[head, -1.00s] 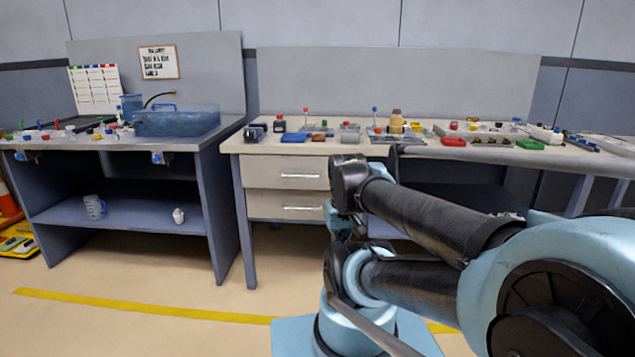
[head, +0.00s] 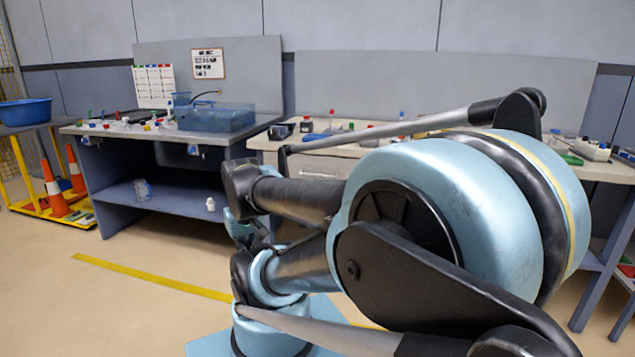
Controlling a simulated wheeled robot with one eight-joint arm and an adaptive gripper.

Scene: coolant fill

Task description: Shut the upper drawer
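The upper drawer (head: 318,164) is a pale grey front with a bar handle, under the top of the right-hand workbench (head: 266,144). My arm covers its lower and right parts, and I cannot tell from here whether it stands slightly out. The lower drawer is hidden behind my arm. My gripper cannot be made out in the head view; only links of my arm show, in front of the bench.
The left-hand bench (head: 96,131) carries a blue clear tank (head: 215,118) and small parts. Its lower shelf holds a mug (head: 142,190) and a small white item (head: 210,204). Orange cones (head: 54,188) stand at far left. The floor before the left bench is clear.

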